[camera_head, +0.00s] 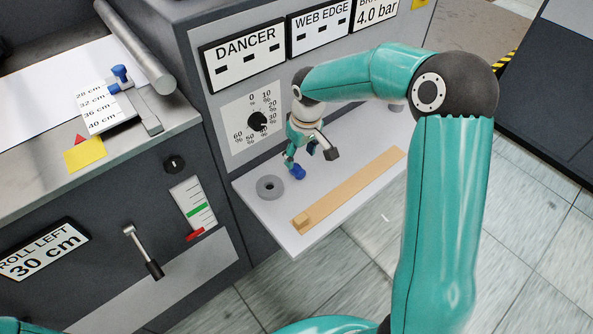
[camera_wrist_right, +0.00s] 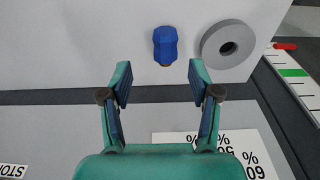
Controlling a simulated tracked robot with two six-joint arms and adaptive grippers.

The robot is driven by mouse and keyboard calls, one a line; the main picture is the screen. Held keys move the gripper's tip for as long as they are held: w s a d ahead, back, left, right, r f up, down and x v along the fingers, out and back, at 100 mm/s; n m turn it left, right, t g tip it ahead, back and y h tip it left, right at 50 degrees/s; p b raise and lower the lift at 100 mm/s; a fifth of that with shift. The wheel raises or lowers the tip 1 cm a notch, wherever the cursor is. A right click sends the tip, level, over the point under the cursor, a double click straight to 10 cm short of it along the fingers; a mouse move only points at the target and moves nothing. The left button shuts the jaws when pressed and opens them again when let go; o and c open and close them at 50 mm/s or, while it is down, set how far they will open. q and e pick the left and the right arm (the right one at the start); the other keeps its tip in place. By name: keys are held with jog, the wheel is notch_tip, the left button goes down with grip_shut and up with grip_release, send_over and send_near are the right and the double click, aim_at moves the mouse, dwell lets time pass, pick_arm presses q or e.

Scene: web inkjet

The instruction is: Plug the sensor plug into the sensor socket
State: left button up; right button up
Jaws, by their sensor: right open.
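The blue sensor plug (camera_head: 298,173) rests on the light shelf below the dial panel. It also shows in the right wrist view (camera_wrist_right: 165,45), just beyond the fingertips and centred between them. The grey ring (camera_head: 270,187), which looks like the sensor socket, sits on the same shelf to the left of the plug. In the right wrist view the ring (camera_wrist_right: 228,44) is to the right of the plug, with a dark central hole. My right gripper (camera_wrist_right: 160,83) is open and empty, with its fingers apart, close to the plug. My left gripper is not in view.
A wooden strip (camera_head: 350,188) with a raised end block lies along the front of the shelf (camera_head: 262,213). A black dial (camera_head: 257,122) is on the panel behind. A lever (camera_head: 143,252) and a green-red gauge (camera_head: 193,206) are on the cabinet to the left.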

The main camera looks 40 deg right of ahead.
aim_at(297, 167)
jog(key=shift+w+a+f+p, duration=0.1)
jog(key=shift+a+f, duration=0.05)
jog(key=shift+f, duration=0.75)
jog(key=shift+w+a+f+p, duration=0.1)
jog(key=shift+f, duration=0.85)
jog(key=shift+w+a+f+p, duration=0.1)
jog(key=shift+a+f, duration=0.05)
jog(key=shift+f, duration=0.75)
grip_shut()
